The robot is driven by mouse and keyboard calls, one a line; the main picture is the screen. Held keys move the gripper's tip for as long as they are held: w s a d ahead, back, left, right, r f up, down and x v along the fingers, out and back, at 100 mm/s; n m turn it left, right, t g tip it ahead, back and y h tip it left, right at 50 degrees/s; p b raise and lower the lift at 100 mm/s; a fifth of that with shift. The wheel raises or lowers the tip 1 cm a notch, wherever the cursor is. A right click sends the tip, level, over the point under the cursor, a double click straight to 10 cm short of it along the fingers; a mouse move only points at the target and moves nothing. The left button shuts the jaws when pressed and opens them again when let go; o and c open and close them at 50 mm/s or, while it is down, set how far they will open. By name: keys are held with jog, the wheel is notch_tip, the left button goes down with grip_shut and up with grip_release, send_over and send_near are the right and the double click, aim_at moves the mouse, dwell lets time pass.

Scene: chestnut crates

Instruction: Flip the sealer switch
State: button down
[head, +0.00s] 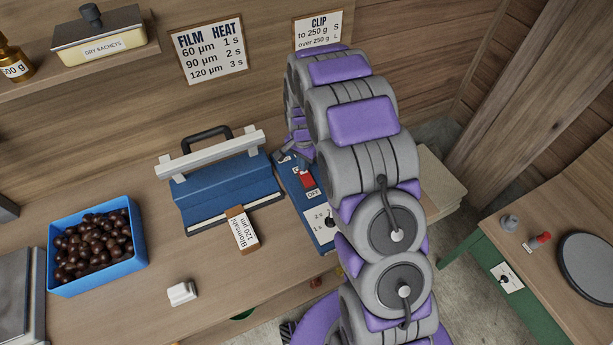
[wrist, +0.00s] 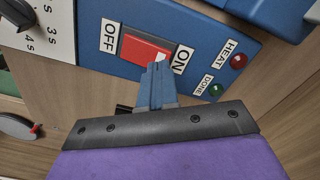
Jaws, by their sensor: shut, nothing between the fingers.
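The sealer switch (wrist: 142,49) is a red rocker on a blue panel, between an OFF label and an ON label, in the wrist view. In the head view the red switch (head: 307,180) shows just beside my arm. My gripper (wrist: 158,68) is shut and empty, its blue fingertips over the ON end of the rocker. I cannot tell whether they touch it or which way the rocker is tipped. The blue sealer (head: 228,192) stands left of its control panel (head: 293,184). My gripper is largely hidden behind my arm in the head view.
A red HEAT lamp (wrist: 238,61) and a green DONE lamp (wrist: 216,90) sit right of the switch; both look dark. A dial (wrist: 18,14) is at the left. A blue crate (head: 100,279) of chestnuts stands left.

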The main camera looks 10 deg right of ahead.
jog(key=shift+f, duration=1.1)
dwell(0.6)
jog(key=shift+r, duration=0.15)
jog(key=shift+r+p, duration=0.95)
jog(key=shift+r, duration=2.45)
